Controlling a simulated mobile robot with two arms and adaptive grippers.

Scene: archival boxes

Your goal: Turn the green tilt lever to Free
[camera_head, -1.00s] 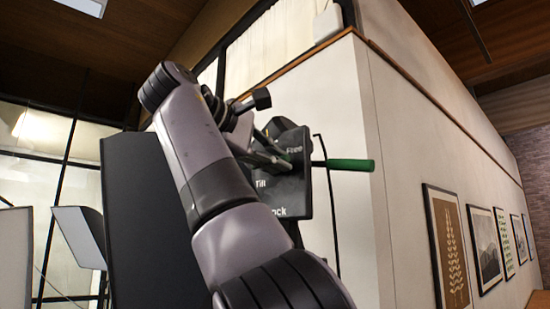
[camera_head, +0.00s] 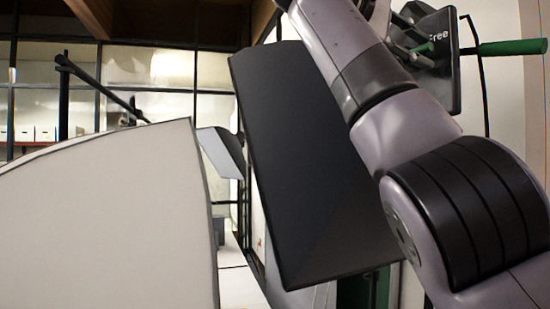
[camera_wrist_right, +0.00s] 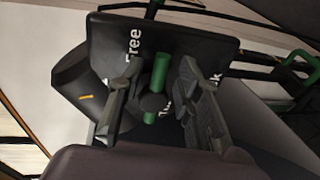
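The black panel (camera_head: 440,25) with white lettering is at the upper right in the head view; "Free" is readable. It fills the upper middle of the right wrist view (camera_wrist_right: 210,45), with "Free" on the left and other lettering partly hidden. The short green tilt lever (camera_wrist_right: 160,72) stands out from the panel beside a dark round knob. My right gripper (camera_wrist_right: 160,82) is open, with one finger on each side of the lever and visible gaps. My left gripper is not in view.
A long green handle (camera_head: 512,47) sticks out right of the panel. A large dark board (camera_head: 305,170) stands left of my right arm. A large pale panel (camera_head: 110,220) fills the lower left. Windows and a shelf with boxes (camera_head: 25,133) are farther back.

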